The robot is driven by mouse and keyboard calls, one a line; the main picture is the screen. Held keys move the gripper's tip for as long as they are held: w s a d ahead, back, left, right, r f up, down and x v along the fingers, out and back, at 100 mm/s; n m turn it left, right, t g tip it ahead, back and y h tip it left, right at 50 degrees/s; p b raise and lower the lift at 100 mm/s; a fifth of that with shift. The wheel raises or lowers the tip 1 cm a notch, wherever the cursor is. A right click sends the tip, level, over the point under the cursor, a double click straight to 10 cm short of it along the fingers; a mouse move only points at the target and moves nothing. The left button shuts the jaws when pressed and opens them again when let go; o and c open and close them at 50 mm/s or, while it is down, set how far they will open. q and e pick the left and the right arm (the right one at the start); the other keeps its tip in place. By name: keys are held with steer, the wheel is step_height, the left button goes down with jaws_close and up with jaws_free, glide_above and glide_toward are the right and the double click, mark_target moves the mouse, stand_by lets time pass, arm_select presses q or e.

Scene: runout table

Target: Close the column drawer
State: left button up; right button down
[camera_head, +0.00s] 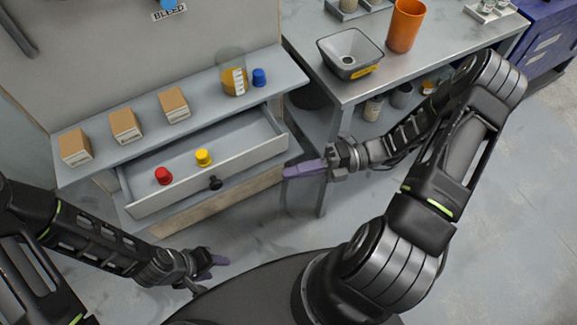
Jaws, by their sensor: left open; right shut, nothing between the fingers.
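The column drawer (250,161) is a pale grey drawer pulled out from under a shelf. A dark round knob (215,183) sits on its front. A red cap-like piece (163,176) and a yellow one (204,158) stand inside it. My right gripper (287,172) is shut and empty, close to the right end of the drawer front; I cannot tell whether it touches. My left gripper (222,264) is open and empty, low in front of the drawer and apart from it.
The shelf (205,105) above the drawer holds several small boxes (125,125), a beaker (233,78) and a blue cap (259,77). A metal table (400,70) at the right bears a grey hopper (350,53) and an orange cup (404,25). Floor shows in front of the drawer.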

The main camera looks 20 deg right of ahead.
arm_select(q)
steer(key=r+p, duration=0.2)
steer(key=shift+s+a+r+p, duration=0.1)
steer(key=shift+s+r+p, duration=0.1)
steer(key=shift+r+p, duration=0.2)
arm_select(e)
steer(key=w+a, duration=0.5)
steer(key=a, duration=0.3)
steer(key=shift+w+a, duration=0.25)
arm_select(q)
steer(key=shift+f, duration=0.1)
